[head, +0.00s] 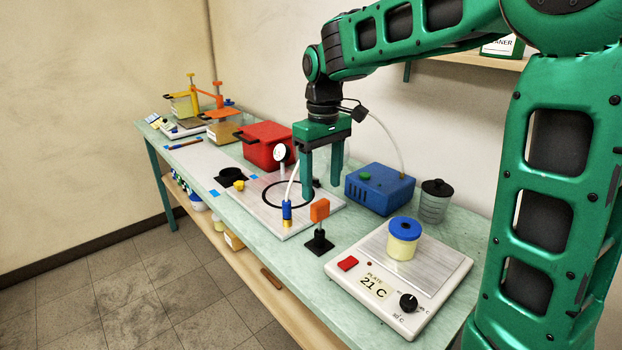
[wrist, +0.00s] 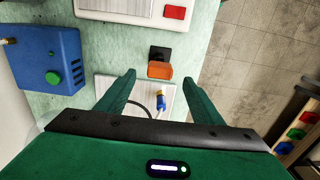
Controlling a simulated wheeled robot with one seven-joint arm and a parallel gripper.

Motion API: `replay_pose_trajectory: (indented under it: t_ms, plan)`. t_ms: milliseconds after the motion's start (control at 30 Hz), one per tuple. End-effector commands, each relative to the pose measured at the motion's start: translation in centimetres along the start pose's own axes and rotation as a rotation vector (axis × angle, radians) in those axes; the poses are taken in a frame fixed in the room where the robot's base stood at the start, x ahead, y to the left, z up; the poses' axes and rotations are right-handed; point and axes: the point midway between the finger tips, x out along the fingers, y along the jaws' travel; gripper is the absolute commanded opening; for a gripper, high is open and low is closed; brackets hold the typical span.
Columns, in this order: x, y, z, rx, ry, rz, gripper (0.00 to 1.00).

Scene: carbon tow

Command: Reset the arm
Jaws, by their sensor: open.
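My green arm reaches over the workbench (head: 345,255) from the right in the head view. My gripper (head: 320,195) points down above the pale metal plate with a black ring (head: 258,203). Its two green fingers are apart, with nothing held between them. In the wrist view my gripper (wrist: 158,75) is also open. A hose end with a blue and brass fitting (head: 287,211) is near the fingers; it also shows between them in the wrist view (wrist: 160,103).
A blue box (head: 380,188), a grey lidded cup (head: 434,201) and a hotplate (head: 375,290) bearing a blue-lidded jar (head: 404,239) stand to the right. A red pot (head: 267,145) stands left of the gripper. The floor in front is mostly clear.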

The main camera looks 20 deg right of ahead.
Motion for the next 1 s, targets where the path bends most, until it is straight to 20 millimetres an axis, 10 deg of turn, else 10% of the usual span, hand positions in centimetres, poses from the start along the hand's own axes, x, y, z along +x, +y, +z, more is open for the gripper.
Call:
replay_pose_trajectory:
  t_ms: [333, 667, 1000]
  plan:
    - [0.1, 2.0, 3.8, 0.103, -0.002, 0.012, 0.61]
    - [1.9, 6.2, 17.8, 0.487, -0.006, 0.03, 0.61]
    - [6.1, 5.4, 30.7, 0.843, -0.006, 0.006, 0.61]
